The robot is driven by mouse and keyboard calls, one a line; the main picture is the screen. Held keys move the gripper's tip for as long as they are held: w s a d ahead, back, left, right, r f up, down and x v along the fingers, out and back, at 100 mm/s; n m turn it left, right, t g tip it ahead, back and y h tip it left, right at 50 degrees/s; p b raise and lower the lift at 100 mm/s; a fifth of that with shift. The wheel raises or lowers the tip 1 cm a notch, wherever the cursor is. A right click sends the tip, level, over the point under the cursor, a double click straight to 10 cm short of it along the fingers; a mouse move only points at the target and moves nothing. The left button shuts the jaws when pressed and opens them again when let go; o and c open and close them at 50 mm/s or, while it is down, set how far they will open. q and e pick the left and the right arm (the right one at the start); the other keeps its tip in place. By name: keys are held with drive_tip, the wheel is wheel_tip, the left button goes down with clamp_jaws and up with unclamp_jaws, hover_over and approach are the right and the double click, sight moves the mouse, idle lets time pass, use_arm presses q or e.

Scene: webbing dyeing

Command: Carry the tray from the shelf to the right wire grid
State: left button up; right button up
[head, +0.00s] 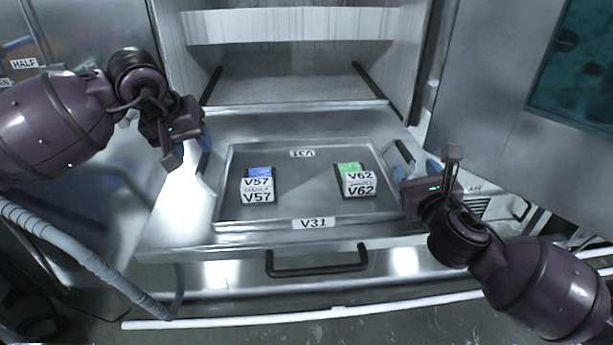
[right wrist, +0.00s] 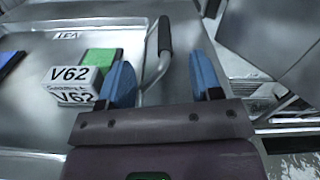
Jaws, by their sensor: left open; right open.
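The grey metal tray (head: 311,208), labelled V31, lies flat on a pulled-out metal shelf (head: 165,225). It carries a block marked V57 (head: 257,190) with a blue top and a block marked V62 (head: 358,184) with a green top. My left gripper (head: 203,142) is open at the tray's left side; the handle there is mostly hidden. My right gripper (head: 418,170) is open at the tray's right side. In the right wrist view its blue fingers (right wrist: 163,82) stand on either side of the tray's right handle (right wrist: 164,36), apart from it.
Behind the tray is an open chamber (head: 290,85) with dark side rails. A black pull handle (head: 317,263) is on the shelf's front. An open door with a teal window (head: 575,70) stands at the right. A grey hose (head: 85,258) runs at the left. No wire grid is clearly visible.

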sight(202, 157)
use_arm(q)
drive_tip(key=shift+x, duration=2.55)
use_arm(e)
drive_tip(key=shift+w+a, duration=0.2)
drive_tip(key=shift+w, duration=2.35)
use_arm(q)
drive_tip(key=c, duration=0.8)
use_arm(e)
drive_tip(key=c, duration=0.8)
use_arm(q)
drive_tip(key=shift+a, duration=0.1)
clamp_jaws()
use_arm(e)
clamp_jaws()
drive_tip(key=shift+d, duration=0.1)
drive_tip(key=shift+r, duration=0.1)
